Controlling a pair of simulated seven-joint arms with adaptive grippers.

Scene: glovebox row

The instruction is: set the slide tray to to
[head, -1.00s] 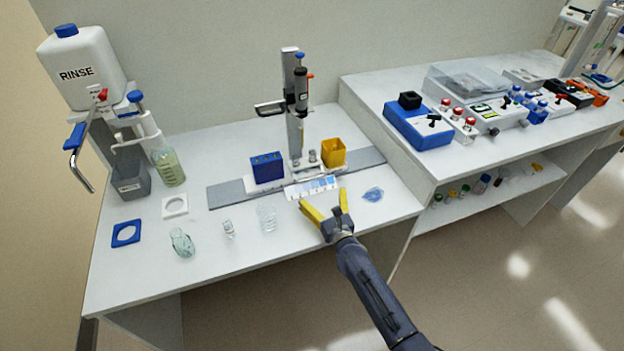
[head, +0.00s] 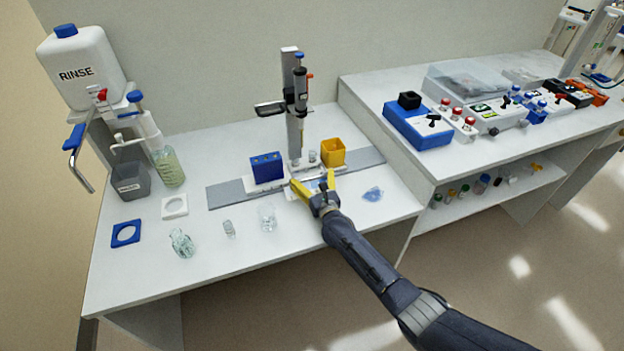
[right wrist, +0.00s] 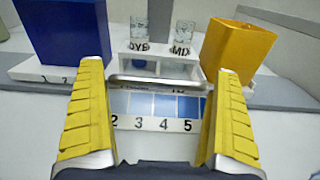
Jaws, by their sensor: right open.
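The slide tray is a white carriage (head: 270,184) on a long grey rail (head: 228,196) across the bench. In the right wrist view it carries two small clear glasses behind the labels DYE (right wrist: 138,47) and MIX (right wrist: 181,49). A rounded metal bar (right wrist: 157,83) crosses its front, above a strip of blue shades (right wrist: 160,106) numbered 2 to 5. My right gripper (head: 312,178) is open, its yellow fingers (right wrist: 158,72) pointing at the tray, one on either side of the bar. I cannot tell whether they touch it. My left gripper is not in view.
A blue block (head: 266,167) and a yellow cup (head: 333,152) flank the glasses. A pipette stand (head: 295,100) rises behind. Glassware, including a clear beaker (head: 268,218), stands at the front left. A blue puddle-like patch (head: 373,194) lies right of my gripper.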

